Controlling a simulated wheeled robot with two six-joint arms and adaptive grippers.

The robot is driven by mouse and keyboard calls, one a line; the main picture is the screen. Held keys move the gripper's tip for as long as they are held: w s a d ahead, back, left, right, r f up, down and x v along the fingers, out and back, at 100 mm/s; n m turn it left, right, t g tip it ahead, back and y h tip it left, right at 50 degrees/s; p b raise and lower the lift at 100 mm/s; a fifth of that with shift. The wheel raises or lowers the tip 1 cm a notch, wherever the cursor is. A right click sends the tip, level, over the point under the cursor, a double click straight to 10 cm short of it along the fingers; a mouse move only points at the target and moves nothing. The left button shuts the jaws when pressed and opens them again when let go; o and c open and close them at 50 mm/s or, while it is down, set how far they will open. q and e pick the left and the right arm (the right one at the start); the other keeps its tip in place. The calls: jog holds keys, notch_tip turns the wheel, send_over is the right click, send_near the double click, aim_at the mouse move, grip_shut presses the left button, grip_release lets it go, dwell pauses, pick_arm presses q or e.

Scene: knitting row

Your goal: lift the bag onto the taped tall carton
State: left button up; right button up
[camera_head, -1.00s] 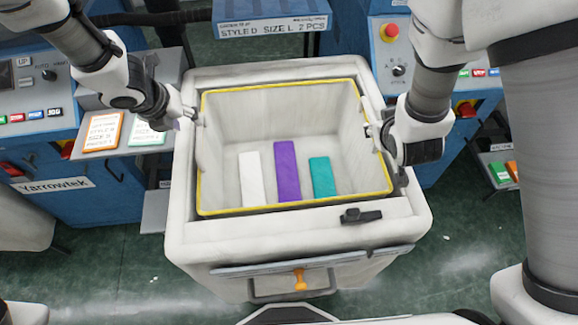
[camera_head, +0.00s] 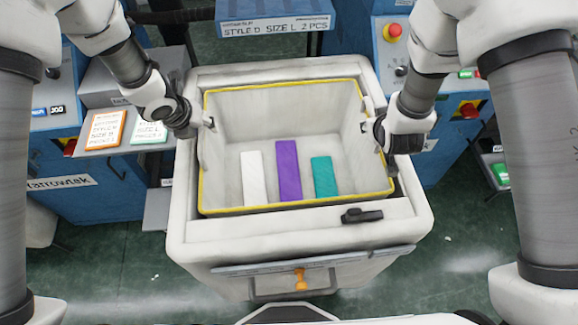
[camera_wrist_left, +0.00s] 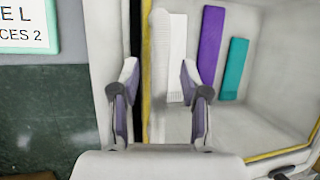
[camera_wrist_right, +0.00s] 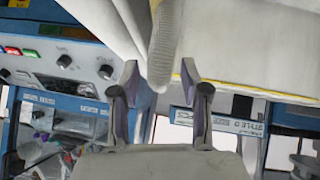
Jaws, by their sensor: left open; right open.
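The bag (camera_head: 290,107) looks like the pale open-topped tote with a yellow rim, sitting inside a large white bin. White, purple and teal flat pieces lie inside it. My left gripper (camera_head: 207,124) is open at the bag's left wall. In the left wrist view its fingers (camera_wrist_left: 160,90) stand either side of a pale strap (camera_wrist_left: 160,50). My right gripper (camera_head: 366,127) is open at the right wall. In the right wrist view a ribbed strap (camera_wrist_right: 163,45) comes down between its fingers (camera_wrist_right: 163,85). I cannot make out a taped tall carton.
The white bin (camera_head: 300,230) has a black latch (camera_head: 362,216) and a front bar with an orange tag (camera_head: 300,279). Blue machines stand left (camera_head: 100,185) and right (camera_head: 455,125), with a labelled blue unit (camera_head: 275,20) behind. Green floor (camera_head: 480,220) is open at the right front.

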pick_arm(q)
grip_shut()
pick_arm(e)
grip_shut()
